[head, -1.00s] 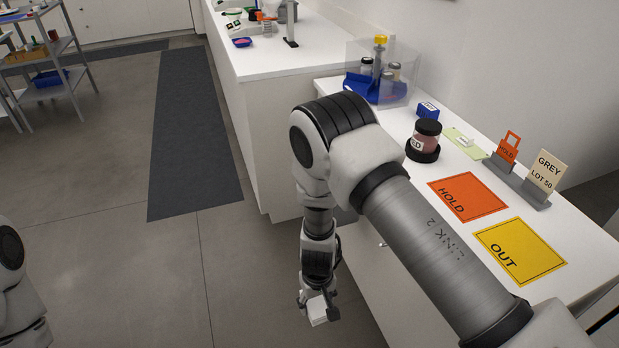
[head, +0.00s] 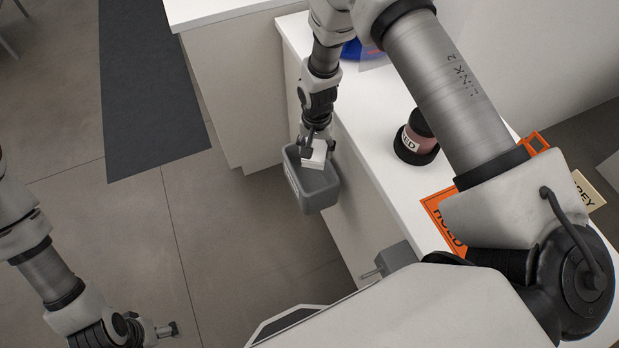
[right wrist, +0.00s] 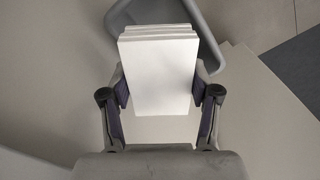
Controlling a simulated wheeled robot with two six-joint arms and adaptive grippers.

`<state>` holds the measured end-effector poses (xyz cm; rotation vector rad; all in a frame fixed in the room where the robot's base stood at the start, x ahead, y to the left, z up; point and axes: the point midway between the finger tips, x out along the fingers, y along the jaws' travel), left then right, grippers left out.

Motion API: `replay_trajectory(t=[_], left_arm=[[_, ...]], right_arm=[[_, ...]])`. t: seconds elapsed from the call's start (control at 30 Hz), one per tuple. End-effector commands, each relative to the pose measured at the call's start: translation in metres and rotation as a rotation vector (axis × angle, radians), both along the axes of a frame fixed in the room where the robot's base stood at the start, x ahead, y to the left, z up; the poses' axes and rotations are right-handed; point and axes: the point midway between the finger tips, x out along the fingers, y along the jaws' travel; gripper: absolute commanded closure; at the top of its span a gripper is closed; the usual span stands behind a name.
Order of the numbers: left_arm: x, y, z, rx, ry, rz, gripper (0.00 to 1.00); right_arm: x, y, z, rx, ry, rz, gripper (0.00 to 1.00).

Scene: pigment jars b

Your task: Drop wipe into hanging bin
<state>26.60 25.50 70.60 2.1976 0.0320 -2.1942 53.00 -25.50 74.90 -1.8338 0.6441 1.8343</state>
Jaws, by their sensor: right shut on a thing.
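The white folded wipe (head: 315,162) is held in my right gripper (head: 313,151) at the mouth of the grey hanging bin (head: 320,196). The bin hangs on the front side of the counter. In the right wrist view the wipe (right wrist: 158,75) is a thick white block between both fingers of my right gripper (right wrist: 160,98). The bin's grey rim (right wrist: 207,32) shows behind the wipe there, and the wipe hides part of the opening. My left gripper (head: 166,330) is low at the left over the floor, far from the bin; its finger opening is unclear.
A grey box (head: 396,258) is at the counter's front side.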

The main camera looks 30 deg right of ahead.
Motion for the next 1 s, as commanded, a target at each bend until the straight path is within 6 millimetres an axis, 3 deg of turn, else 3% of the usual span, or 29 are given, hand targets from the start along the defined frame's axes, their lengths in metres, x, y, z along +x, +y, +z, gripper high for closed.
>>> replay_trajectory(t=[0.03,0.13,0.43,0.47,0.5,0.53,0.87,1.0], left_arm=[[0.0,0.0,-0.013,0.0,-0.001,0.0,0.13],[0.0,0.0,-0.02,0.0,-0.001,0.0,0.13],[0.001,0.0,-0.02,0.0,-0.001,-0.001,0.13],[0.001,0.0,-0.02,0.0,-0.001,-0.001,0.13],[0.001,0.0,-0.02,0.0,-0.001,-0.001,0.13],[0.001,0.0,-0.02,0.0,-0.001,-0.001,0.13],[0.001,0.0,-0.019,0.0,-0.001,-0.001,0.13],[0.001,0.0,-0.005,0.0,-0.001,-0.001,0.13]], right_arm=[[0.0,0.0,-0.014,0.0,0.0,0.0,0.67],[0.0,0.0,-0.024,0.0,0.0,0.0,0.67],[0.0,0.0,-0.025,0.001,-0.001,0.0,0.67],[0.0,0.0,-0.025,0.001,-0.001,0.0,0.32],[0.0,0.0,-0.025,0.001,-0.001,0.0,0.17],[0.0,0.0,-0.025,0.001,-0.001,0.0,0.09],[0.0,0.0,-0.023,0.001,-0.001,0.0,0.09],[0.0,0.0,-0.008,0.0,-0.001,0.0,0.09]])
